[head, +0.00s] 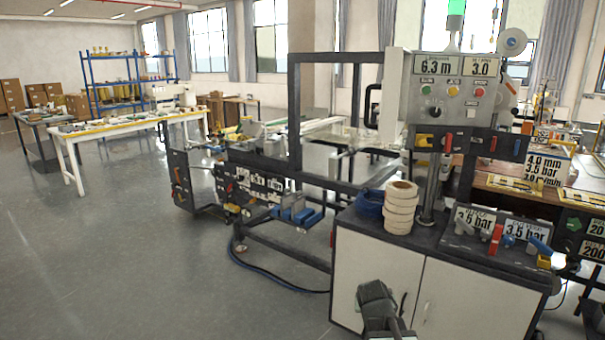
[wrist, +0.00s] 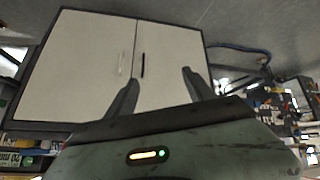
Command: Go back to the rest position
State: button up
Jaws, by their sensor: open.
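My gripper (wrist: 160,95) is open and empty in the wrist view, its two dark fingers spread apart. Behind them is the white two-door cabinet (wrist: 80,65), which appears upside down there. In the head view my gripper and wrist (head: 376,300) show at the bottom, in front of the same cabinet (head: 460,300). The fingertips cannot be made out clearly in that view.
A stack of tape rolls (head: 400,208) and a blue roll (head: 370,202) stand on the cabinet top. A control panel (head: 452,88) rises behind it. A blue hose (head: 265,282) lies on the floor to the left. The grey floor (head: 130,260) at left is clear.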

jog(key=s+a+f+n+g+y, duration=0.1)
jog(key=s+a+f+g+y, duration=0.2)
jog(key=s, duration=0.4)
jog(key=s+a+f+n+g, duration=0.1)
jog(key=s+a+f+g, duration=0.2)
jog(key=s, duration=0.5)
notch_tip(320, 180, up, 13)
jog(key=g+p, duration=0.1)
jog(key=p, duration=1.1)
jog(key=shift+s+a+r+p, duration=0.15)
jog(key=shift+s+p, duration=0.15)
jog(key=shift+p, duration=0.05)
dwell(4.4)
